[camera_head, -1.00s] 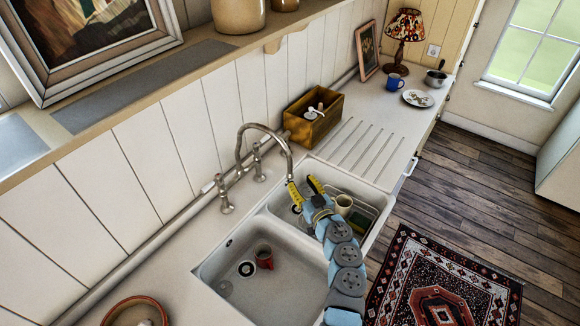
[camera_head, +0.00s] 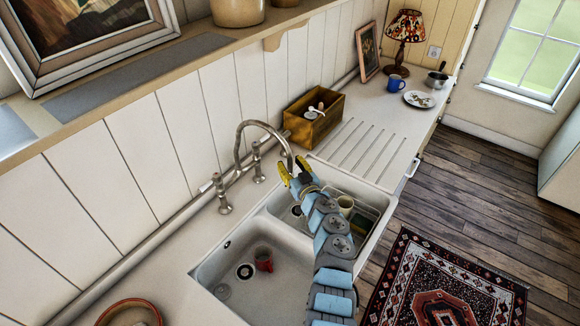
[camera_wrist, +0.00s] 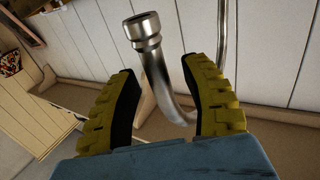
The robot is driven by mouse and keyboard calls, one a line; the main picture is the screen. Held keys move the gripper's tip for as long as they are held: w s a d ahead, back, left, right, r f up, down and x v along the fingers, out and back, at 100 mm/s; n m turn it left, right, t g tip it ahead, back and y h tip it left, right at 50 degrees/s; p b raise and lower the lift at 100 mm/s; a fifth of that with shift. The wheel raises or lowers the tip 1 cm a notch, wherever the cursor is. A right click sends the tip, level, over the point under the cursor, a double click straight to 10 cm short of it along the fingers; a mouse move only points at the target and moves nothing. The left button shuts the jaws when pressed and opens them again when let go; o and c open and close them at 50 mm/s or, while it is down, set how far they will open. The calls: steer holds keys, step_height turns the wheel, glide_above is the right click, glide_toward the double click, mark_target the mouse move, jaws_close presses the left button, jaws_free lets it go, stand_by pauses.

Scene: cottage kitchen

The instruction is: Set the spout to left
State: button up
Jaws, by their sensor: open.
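The metal spout (camera_head: 262,123) arches up from the tap behind the double sink, and its end hangs over the right basin. Its round nozzle (camera_wrist: 143,28) and curved tube show close up in the wrist view. My gripper (camera_head: 291,165) is at the hanging end of the spout. In the wrist view, my gripper's two yellow-and-black fingers (camera_wrist: 163,100) are apart, with the spout's tube between them in the picture. I cannot tell whether either finger touches it. Two tap handles (camera_head: 222,195) stand at the spout's base.
A wooden box (camera_head: 314,118) stands behind the right basin. The ribbed drainer (camera_head: 362,148) is clear.

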steer(key=shift+w+a, duration=0.1)
steer(key=shift+w, duration=0.05)
jaws_close()
stand_by(0.4)
